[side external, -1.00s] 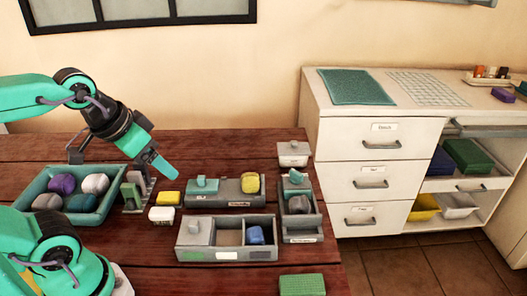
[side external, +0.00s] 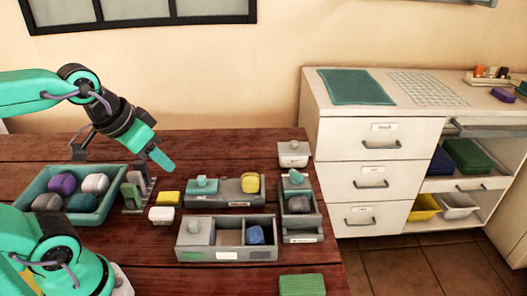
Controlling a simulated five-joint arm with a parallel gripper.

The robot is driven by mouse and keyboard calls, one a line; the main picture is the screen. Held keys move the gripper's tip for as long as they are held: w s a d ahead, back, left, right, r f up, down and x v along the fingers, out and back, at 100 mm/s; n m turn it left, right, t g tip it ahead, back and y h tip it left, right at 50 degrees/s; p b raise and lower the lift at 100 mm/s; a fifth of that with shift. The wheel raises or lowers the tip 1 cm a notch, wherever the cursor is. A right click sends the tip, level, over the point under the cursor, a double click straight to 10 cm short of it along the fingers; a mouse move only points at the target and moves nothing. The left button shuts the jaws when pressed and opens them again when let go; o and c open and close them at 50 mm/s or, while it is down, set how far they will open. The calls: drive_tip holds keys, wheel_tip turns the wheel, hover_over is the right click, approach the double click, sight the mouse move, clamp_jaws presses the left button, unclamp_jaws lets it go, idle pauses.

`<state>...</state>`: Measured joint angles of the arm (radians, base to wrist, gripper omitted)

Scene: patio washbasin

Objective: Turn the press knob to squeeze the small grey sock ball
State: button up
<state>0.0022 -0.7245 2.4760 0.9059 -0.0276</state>
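A small grey ball (side external: 299,204) sits in a narrow grey device (side external: 299,239) at the right side of the table, with a teal knob (side external: 296,177) at its far end. A second grey device (side external: 226,203) holds a yellow ball (side external: 250,183) and has a teal knob (side external: 202,186). A third grey box (side external: 228,254) has a grey knob (side external: 199,232) and a blue ball (side external: 256,235). My gripper (side external: 163,160) hangs above the table, left of these devices and apart from them. Its fingers overlap in this view, so its opening is unclear.
A teal tray (side external: 83,219) with several balls stands at the left. A grey-green stand (side external: 133,194), a yellow block (side external: 169,198) and a white block (side external: 161,214) lie beneath my gripper. A green block (side external: 302,284) lies at the front right. A white cabinet (side external: 380,160) stands beyond.

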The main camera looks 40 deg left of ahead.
drive_tip(key=w+d+r+n+g, duration=0.1)
drive_tip(key=w+r+n+g, duration=0.2)
drive_tip(key=w, duration=0.6)
drive_tip(key=n+g, duration=0.2)
drive_tip(key=n, duration=1.1)
hover_over(296, 172)
drive_tip(key=f, duration=1.3)
drive_tip(key=shift+s+a+f, duration=0.1)
drive_tip(key=shift+s+f, duration=0.1)
drive_tip(key=shift+w+f+n+g, duration=0.25)
drive_tip(key=shift+f+n+g, duration=0.05)
drive_tip(key=shift+f+n, duration=0.15)
drive_tip(key=shift+f, duration=0.1)
drive_tip(key=shift+f, duration=3.8)
